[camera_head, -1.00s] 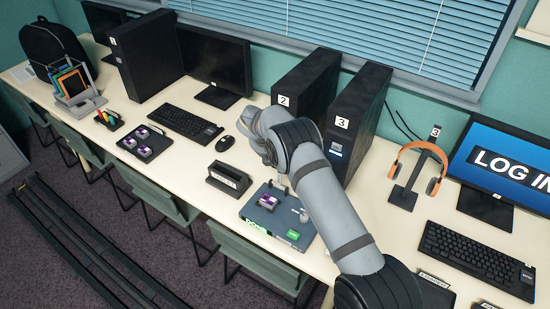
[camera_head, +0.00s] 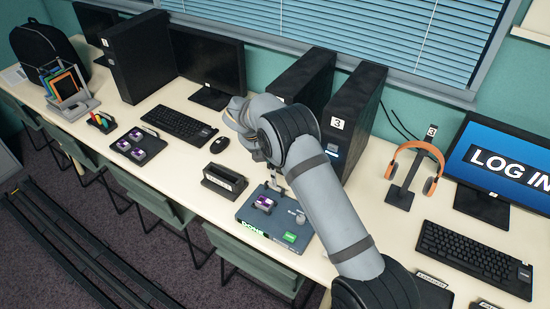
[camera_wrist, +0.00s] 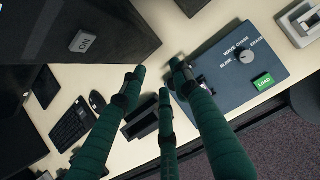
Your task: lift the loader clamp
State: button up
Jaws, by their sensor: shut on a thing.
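The loader (camera_head: 248,215) is a grey-blue box on the table with a green lit display, a knob and a green button. It also shows in the wrist view (camera_wrist: 225,80), where the knob has mode words around it and the green button reads LOAD. A purple board (camera_head: 264,203) sits on its top. The slim loader clamp (camera_head: 274,181) rises at its back edge, below my gripper (camera_head: 268,168). My gripper's teal fingers (camera_wrist: 157,78) are shut on the clamp, beside the loader. The fingers hide the grasp, so I cannot tell how far the clamp is raised.
Black computer towers (camera_head: 352,125) stand close behind. A dark card holder (camera_head: 223,182) stands left of the loader, near a mouse (camera_head: 220,145) and keyboard (camera_head: 174,123). A headphone stand (camera_head: 405,194) is to the right. Green chairs line the front edge.

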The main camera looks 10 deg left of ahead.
jog(key=d+v, duration=0.1)
jog(key=v, duration=0.6)
jog(key=shift+a, duration=0.35)
